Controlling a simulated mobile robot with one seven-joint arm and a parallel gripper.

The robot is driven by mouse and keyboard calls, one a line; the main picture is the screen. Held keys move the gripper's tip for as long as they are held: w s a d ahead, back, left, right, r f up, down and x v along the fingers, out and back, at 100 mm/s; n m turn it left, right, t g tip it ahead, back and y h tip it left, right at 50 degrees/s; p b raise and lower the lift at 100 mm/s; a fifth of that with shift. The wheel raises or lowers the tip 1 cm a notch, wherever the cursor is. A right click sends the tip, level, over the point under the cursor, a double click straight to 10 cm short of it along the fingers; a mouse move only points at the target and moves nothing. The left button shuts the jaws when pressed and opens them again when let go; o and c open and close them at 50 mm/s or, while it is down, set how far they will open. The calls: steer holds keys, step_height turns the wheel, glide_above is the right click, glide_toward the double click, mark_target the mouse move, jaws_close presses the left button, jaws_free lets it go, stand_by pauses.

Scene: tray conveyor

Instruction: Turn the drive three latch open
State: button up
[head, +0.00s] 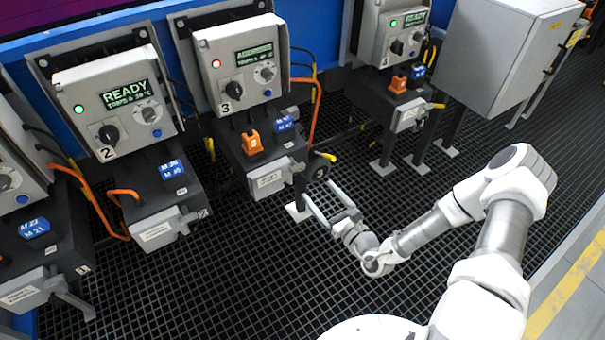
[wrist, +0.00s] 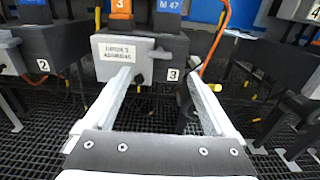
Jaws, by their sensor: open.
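Drive three's grey latch box (head: 270,181) sits low on the front of the drive three unit. In the wrist view the same box (wrist: 112,72) carries a white label and stands just beyond my fingertips. A short grey latch lever (wrist: 160,54) appears to stick out at its right side, above the "3" tag; its exact angle is hard to tell. My gripper (head: 320,190) is open and empty, low in front and to the right of the box. In the wrist view its two long fingers (wrist: 162,78) point at the box's right part, seemingly without touching it.
Drive three's control box (head: 235,68) and an orange block (head: 252,143) are above. A dark round part with a yellow tip (head: 320,165) and orange cable (head: 315,110) lie close right. Drive two (head: 118,100) is left, drive four (head: 395,35) right. Grid floor in front is clear.

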mark_target(299, 168)
steer(key=b+x, duration=0.2)
steer(key=x, duration=0.8)
steer(key=shift+c, duration=0.2)
steer(key=c, duration=1.3)
steer(key=shift+c, duration=0.2)
